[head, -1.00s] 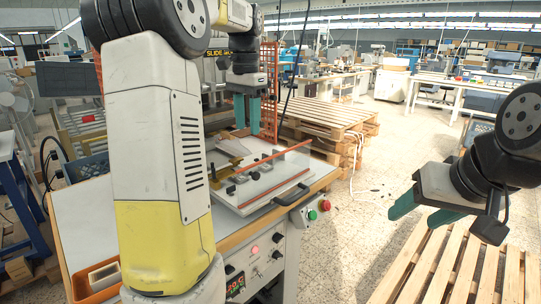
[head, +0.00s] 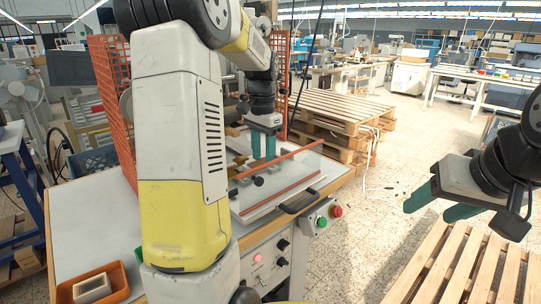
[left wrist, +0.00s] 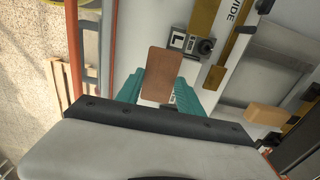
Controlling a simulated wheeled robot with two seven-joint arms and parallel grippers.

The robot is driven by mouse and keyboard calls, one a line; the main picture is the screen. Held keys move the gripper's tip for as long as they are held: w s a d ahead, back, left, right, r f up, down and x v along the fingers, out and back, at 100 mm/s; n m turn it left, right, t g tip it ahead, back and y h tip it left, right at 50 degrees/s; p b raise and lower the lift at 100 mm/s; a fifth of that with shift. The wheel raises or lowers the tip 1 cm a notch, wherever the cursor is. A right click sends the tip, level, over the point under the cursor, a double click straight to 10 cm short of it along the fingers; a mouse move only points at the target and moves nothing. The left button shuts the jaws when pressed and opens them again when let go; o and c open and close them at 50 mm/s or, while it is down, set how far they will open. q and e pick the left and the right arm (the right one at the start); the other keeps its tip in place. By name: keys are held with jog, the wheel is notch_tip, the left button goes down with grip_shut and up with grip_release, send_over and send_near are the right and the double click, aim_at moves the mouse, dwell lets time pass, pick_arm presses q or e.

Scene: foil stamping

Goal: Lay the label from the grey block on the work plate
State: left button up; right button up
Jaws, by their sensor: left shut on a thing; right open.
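My left gripper (head: 263,147) points down over the light work plate (head: 254,211) of the stamping machine. In the left wrist view its teal fingers (left wrist: 160,88) are shut on a flat brown label (left wrist: 160,73), which stands out between them above the pale plate (left wrist: 150,25). The label cannot be made out in the head view. I cannot tell whether it touches the plate. I cannot pick out the grey block with certainty. My right gripper (head: 434,203) is open and empty, off to the right of the machine.
A small stop marked L (left wrist: 180,41) and a brass bar (left wrist: 205,22) sit close to the label. A red-edged clear guard (head: 290,158) and a black handle (head: 299,201) line the plate's right side. An orange tray (head: 119,281) stands at the front left. Pallets (head: 335,108) lie behind.

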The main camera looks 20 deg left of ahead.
pick_arm(q)
jog(key=shift+f, duration=0.35)
jog(key=a, duration=0.1)
jog(key=w+a, duration=0.1)
jog(key=w+a+f, duration=0.1)
jog(key=shift+a+f, duration=0.1)
jog(key=shift+a, duration=0.2)
jog(key=shift+f, duration=0.15)
jog(key=o, duration=1.1)
jog(key=shift+o, duration=0.2)
